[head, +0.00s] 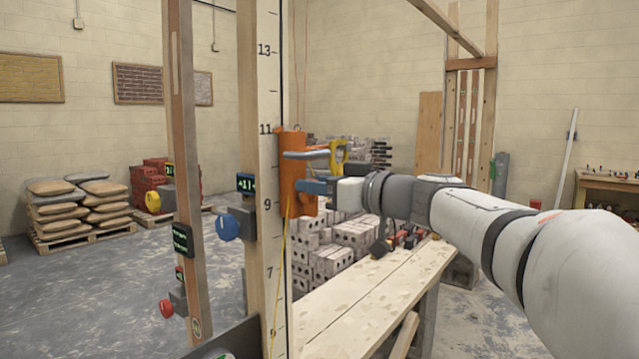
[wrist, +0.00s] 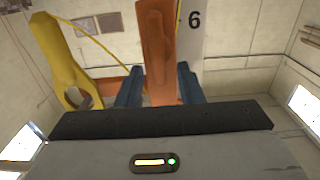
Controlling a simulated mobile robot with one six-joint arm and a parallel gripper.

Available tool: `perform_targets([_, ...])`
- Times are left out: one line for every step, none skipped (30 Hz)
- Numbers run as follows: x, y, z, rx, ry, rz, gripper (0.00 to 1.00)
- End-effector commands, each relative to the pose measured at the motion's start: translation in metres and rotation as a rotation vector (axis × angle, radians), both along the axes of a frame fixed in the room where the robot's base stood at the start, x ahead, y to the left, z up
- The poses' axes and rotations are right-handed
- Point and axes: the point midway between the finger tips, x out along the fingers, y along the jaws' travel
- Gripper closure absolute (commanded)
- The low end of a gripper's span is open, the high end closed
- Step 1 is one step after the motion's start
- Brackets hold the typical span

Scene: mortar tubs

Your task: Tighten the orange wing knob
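The orange wing knob (wrist: 157,45) stands upright in the wrist view as a long orange bar between my two blue fingertips. In the head view an orange fitting (head: 290,170), seen as a tall piece, sits on the numbered pale post between about the 11 and 9 marks. My gripper (head: 316,187) reaches it from the right, with its blue fingers at the fitting's lower half. The knob's far side is hidden.
A yellow piece (wrist: 67,65) with a hole and a yellow line is at left in the wrist view, close by the fingers. A blue knob (head: 228,227) and a red knob (head: 166,308) are on the posts. A plank bench (head: 365,300) runs below my arm.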

Motion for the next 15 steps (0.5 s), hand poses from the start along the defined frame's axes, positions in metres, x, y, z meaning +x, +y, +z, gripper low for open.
perform_targets([0.0002, 0.0003, -0.0001, 0.000, 0.000, 0.000, 0.66])
perform_targets([0.0003, 0.0002, -0.0001, 0.000, 0.000, 0.000, 0.66])
perform_targets([0.0001, 0.0000, -0.0002, 0.000, 0.000, 0.000, 0.66])
perform_targets([0.0002, 0.0000, -0.0002, 0.000, 0.000, 0.000, 0.66])
perform_targets([0.0002, -0.0001, -0.0002, 0.000, 0.000, 0.000, 0.66])
perform_targets([0.0001, -0.0002, -0.0002, 0.000, 0.000, 0.000, 0.68])
perform_targets([0.0001, -0.0002, -0.0003, 0.000, 0.000, 0.000, 0.70])
perform_targets([0.0000, -0.0003, -0.0003, 0.000, 0.000, -0.001, 0.73])
perform_targets([0.0000, -0.0004, -0.0003, 0.000, 0.000, -0.001, 0.76])
perform_targets([0.0001, -0.0004, -0.0003, 0.000, 0.000, -0.001, 0.79])
perform_targets([0.0000, -0.0005, -0.0003, 0.000, 0.000, -0.001, 0.81])
perform_targets([0.0000, -0.0005, -0.0003, 0.000, 0.000, -0.001, 0.84])
perform_targets([0.0000, -0.0005, -0.0003, 0.000, 0.000, -0.001, 0.87])
perform_targets([0.0000, -0.0006, -0.0003, 0.000, 0.000, -0.001, 0.89])
perform_targets([0.0000, -0.0006, -0.0003, 0.000, 0.000, -0.001, 0.93])
